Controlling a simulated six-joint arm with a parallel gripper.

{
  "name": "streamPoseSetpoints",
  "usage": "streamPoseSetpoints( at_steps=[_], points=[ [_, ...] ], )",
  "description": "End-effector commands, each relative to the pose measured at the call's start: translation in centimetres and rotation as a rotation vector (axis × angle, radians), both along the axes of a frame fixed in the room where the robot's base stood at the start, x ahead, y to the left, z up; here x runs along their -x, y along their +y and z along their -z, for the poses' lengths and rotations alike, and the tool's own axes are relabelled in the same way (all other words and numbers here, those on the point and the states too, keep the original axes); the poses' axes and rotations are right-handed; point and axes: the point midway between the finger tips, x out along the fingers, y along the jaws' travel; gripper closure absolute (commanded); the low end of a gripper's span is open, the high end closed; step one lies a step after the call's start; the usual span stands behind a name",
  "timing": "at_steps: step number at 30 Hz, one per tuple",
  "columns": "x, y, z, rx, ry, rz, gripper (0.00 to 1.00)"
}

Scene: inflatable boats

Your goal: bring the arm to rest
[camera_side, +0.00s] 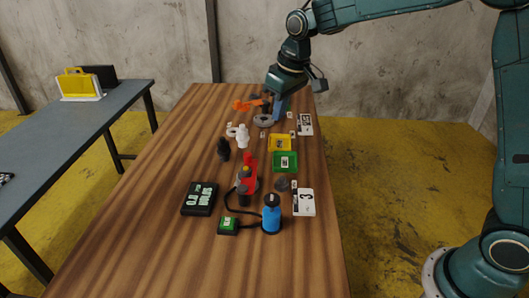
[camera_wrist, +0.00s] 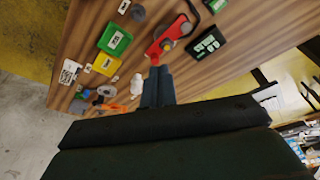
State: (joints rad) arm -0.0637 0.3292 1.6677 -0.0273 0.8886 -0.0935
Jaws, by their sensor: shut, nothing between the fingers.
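My gripper (camera_side: 279,112) hangs over the far part of the wooden table (camera_side: 120,235), fingers pointing down, near the grey disc. Its fingers (camera_wrist: 158,72) are shut with nothing between them in the wrist view. In the side view I cannot tell exactly how high the tips are above the table. Its fingers hide part of what lies behind them.
An orange item (camera_side: 247,105) and a grey disc (camera_side: 265,121) lie near my gripper. Yellow (camera_side: 280,143) and green (camera_side: 285,162) trays, a red device (camera_side: 249,170), a blue bottle (camera_side: 271,216) and a black display (camera_side: 199,199) stand nearer. The table's near left is clear.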

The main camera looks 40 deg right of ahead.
Motion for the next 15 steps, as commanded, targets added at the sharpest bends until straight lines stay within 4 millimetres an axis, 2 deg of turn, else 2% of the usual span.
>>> streamPoseSetpoints(
  at_steps=[1, 6, 15],
  points=[
    [1.1, -0.2, -1.0, -0.001, -0.011, 0.007, 1.0],
    [4.8, -0.9, -3.4, -0.004, -0.039, 0.028, 1.0],
    [11.6, -1.8, -6.4, -0.011, -0.088, 0.065, 1.0]
  ],
)
